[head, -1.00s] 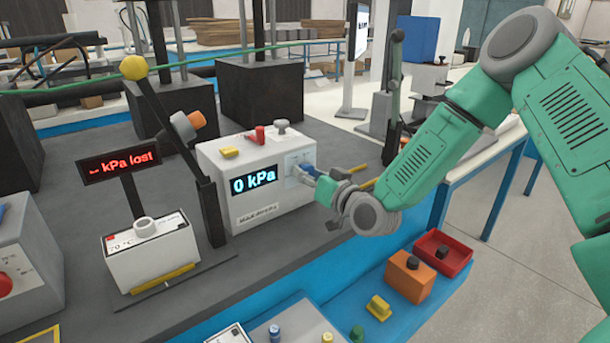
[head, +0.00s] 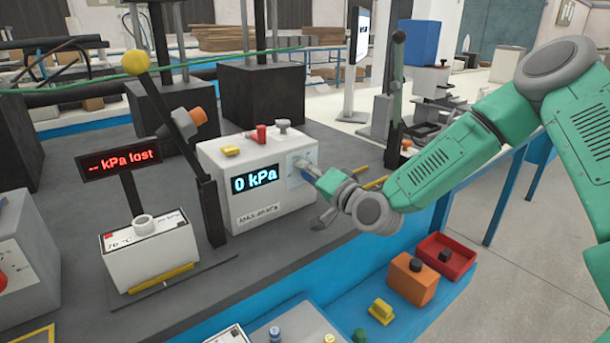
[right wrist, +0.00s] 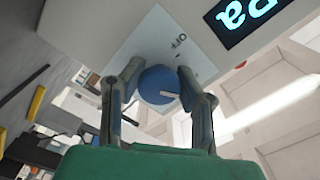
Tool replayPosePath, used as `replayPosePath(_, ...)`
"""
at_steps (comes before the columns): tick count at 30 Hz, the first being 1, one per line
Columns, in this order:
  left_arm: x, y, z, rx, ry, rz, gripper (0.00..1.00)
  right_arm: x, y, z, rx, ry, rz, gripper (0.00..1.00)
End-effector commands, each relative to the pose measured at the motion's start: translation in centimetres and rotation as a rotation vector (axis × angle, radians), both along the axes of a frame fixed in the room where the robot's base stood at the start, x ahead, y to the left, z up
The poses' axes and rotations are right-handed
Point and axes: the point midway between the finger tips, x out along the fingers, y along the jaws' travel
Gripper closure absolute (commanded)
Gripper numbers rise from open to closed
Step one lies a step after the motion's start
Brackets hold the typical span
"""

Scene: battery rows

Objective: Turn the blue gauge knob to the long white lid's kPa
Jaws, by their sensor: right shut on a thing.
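The gauge box (head: 222,185) is white, with a display (head: 254,179) reading "0 kPa". The blue gauge knob (right wrist: 158,84) sits on a pale plate on its side face, near an "OFF" mark, in the right wrist view. My right gripper (right wrist: 158,80) is shut on the knob, one finger on each side. In the head view my right gripper (head: 308,169) covers most of the knob. I cannot tell a long white lid's kPa marking. My left gripper is not in view.
A black lever with a yellow ball (head: 135,62) rises behind the white block. A blue shelf holds an orange block (head: 412,280), a red tray (head: 462,262) and a yellow piece (head: 381,311). Dark blocks stand behind the gauge box.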

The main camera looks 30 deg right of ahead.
Motion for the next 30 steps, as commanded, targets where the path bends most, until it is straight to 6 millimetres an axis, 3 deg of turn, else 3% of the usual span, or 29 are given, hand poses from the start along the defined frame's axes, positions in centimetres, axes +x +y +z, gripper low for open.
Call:
replayPosePath(15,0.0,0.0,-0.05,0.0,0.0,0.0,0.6,0.18,-0.52,0.38,0.022,-0.01,-0.014,1.0)
replayPosePath(16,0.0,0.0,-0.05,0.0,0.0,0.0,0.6,0.18,-0.52,0.37,0.022,-0.01,-0.014,0.69)
replayPosePath(18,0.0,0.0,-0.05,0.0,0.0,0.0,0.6,0.17,-0.46,0.32,0.022,-0.008,-0.012,0.47)
replayPosePath(30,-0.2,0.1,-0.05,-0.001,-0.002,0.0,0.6,-0.43,-0.08,0.05,0.019,0.0,-0.004,0.47)
